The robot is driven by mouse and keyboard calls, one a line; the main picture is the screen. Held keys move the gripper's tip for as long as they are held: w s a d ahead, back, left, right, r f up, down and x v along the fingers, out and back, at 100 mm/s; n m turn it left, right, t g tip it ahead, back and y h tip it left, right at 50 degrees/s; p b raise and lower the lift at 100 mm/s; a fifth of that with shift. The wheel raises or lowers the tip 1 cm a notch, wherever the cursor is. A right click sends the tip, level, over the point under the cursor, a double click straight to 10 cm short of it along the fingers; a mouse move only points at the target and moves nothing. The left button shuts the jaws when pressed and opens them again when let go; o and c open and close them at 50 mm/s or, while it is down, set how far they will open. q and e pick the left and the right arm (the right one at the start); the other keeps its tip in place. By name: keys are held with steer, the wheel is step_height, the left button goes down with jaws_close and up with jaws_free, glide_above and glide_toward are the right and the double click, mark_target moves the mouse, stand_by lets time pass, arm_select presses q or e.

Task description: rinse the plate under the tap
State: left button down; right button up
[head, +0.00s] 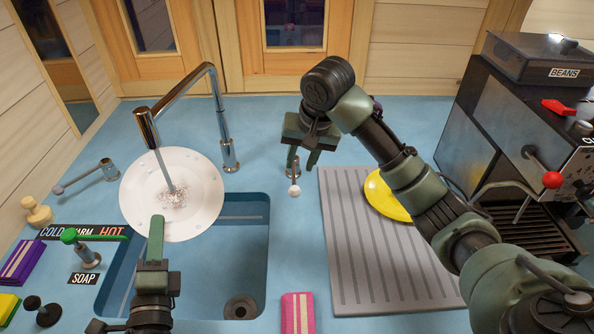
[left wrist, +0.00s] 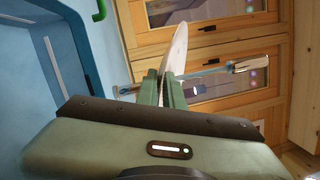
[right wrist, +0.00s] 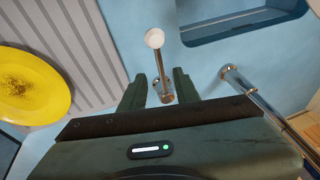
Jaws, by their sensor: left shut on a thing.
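The white plate (head: 198,208) is tilted under the tap (head: 190,95), over the sink (head: 235,265). A stream of water from the spout strikes the plate's middle and splashes there. My left gripper (head: 156,225) is shut on the plate's near rim; the plate shows edge-on between its fingers in the left wrist view (left wrist: 174,52). My right gripper (head: 302,158) is open and empty, just above and behind a lever with a white ball (head: 294,190) right of the sink. In the right wrist view the lever's post (right wrist: 166,90) shows between the fingertips; I cannot tell whether they touch.
A grey-knobbed lever (head: 88,175) stands left of the plate, near the COLD/WARM/HOT label. A green-topped soap dispenser (head: 84,245) is by the sink's left edge. A yellow plate (head: 385,195) lies on the ridged draining board (head: 350,265). A coffee machine (head: 500,130) stands at right.

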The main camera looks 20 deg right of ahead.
steer(key=v, duration=0.5)
steer(key=shift+s+r, duration=0.1)
steer(key=shift+r, duration=0.25)
steer(key=shift+c, duration=0.3)
steer(key=c, duration=0.5)
steer(key=shift+w+r, duration=0.2)
steer(key=shift+r, duration=0.1)
jaws_close()
steer(key=g, duration=0.1)
glide_above(295, 178)
steer(key=d, duration=0.1)
steer(key=s+x, duration=0.1)
steer(key=x, duration=0.5)
steer(key=f, duration=0.2)
steer(key=s+f, duration=0.1)
steer(key=shift+a+f+n+h, duration=0.25)
steer(key=shift+a+n+h, duration=0.05)
steer(key=shift+n+h, duration=0.1)
steer(key=shift+a+f, duration=0.15)
steer(key=shift+f, duration=0.2)
